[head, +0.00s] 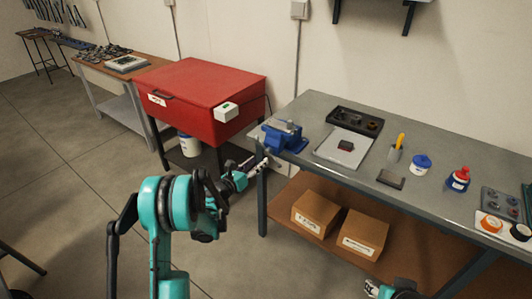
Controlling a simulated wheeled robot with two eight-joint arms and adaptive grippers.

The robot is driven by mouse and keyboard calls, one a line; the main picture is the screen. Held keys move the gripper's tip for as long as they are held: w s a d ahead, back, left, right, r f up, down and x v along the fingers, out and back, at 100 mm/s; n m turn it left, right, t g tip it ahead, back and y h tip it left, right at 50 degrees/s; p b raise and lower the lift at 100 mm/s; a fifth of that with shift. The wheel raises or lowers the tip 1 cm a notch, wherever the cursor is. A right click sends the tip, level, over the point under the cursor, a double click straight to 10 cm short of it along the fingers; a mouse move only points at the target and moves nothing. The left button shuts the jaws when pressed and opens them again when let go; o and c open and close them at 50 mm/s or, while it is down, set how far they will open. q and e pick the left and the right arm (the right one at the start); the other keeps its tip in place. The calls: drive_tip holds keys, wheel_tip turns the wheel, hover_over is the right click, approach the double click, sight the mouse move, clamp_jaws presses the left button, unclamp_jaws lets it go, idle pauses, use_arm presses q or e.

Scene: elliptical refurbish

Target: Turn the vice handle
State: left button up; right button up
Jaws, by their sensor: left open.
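A blue vice (285,137) with a grey metal top is mounted at the left front corner of the grey workbench (322,106). Its handle is too small to make out clearly; it may be hidden by my gripper at the vice's front. My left gripper (257,166) is open, just below and left of the vice, by the bench corner. I cannot tell whether it touches the handle. My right gripper (372,288) shows only in part at the bottom edge, low in front of the bench; its fingers are unclear.
A red cabinet (205,95) stands left of the bench, with a white bucket (189,145) beneath. A tray (355,122), a grey plate, a yellow-handled tool and small containers lie on the bench. Two cardboard boxes (316,213) (359,234) sit on its lower shelf.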

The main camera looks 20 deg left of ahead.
sight(266, 153)
use_arm(q)
drive_tip(key=shift+n+t, duration=0.3)
drive_tip(key=shift+n, duration=0.4)
drive_tip(key=w, duration=0.2)
drive_tip(key=w+b, duration=0.1)
drive_tip(key=w, duration=0.1)
drive_tip(key=w+d+f, duration=0.1)
drive_tip(key=w, duration=0.1)
drive_tip(key=shift+w+d+b, duration=0.1)
drive_tip(key=shift+w+b, duration=0.25)
drive_tip(key=shift+b, duration=0.05)
drive_tip(key=shift+w+d, duration=0.2)
drive_tip(key=shift+w, duration=0.3)
drive_tip(key=shift+c, duration=0.3)
clamp_jaws()
